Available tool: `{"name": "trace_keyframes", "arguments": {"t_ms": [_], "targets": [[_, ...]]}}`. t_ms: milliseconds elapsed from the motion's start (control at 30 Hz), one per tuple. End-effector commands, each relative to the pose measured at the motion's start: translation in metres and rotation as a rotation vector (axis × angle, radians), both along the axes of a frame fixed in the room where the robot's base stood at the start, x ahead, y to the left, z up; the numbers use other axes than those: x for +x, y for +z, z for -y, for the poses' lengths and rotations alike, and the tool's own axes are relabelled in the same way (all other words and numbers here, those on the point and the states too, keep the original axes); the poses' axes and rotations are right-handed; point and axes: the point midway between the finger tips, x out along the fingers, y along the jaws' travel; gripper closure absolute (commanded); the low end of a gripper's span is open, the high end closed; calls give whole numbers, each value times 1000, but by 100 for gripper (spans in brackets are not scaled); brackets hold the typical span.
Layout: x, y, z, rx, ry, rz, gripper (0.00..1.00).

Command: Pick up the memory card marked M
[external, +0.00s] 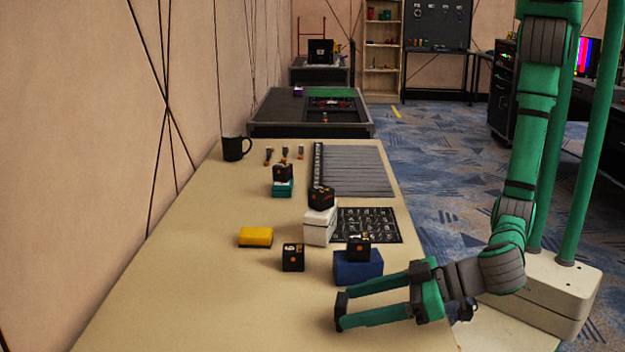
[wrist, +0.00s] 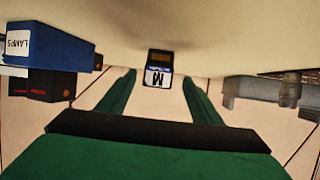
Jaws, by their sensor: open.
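The memory card marked M (wrist: 158,66) shows in the wrist view as a small dark block with a white label bearing the letter M. It lies ahead of my gripper (wrist: 159,76), in line with the gap between the two green fingers. The fingers are apart, and I cannot tell whether the card is between their tips or just beyond them. In the external view my gripper (external: 340,311) is open, low over the near right part of the table.
A blue box (external: 357,272) with a black cube (external: 359,247) on it stands just behind my gripper; the box (wrist: 48,46) reads LAMPS in the wrist view. Another black cube (external: 293,257), a yellow box (external: 256,237) and a white box (external: 319,228) stand farther back. The front left table (external: 200,305) is clear.

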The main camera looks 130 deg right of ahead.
Motion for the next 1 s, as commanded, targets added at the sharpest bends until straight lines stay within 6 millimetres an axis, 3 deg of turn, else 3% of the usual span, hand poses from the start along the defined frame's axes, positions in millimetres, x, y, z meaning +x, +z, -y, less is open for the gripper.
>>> {"name": "trace_keyframes", "arguments": {"t_ms": [667, 967, 1000], "targets": [[36, -26, 56, -1, 3, -1, 41], [39, -28, 59, -1, 4, 0, 41], [39, -28, 59, -1, 4, 0, 45]]}}
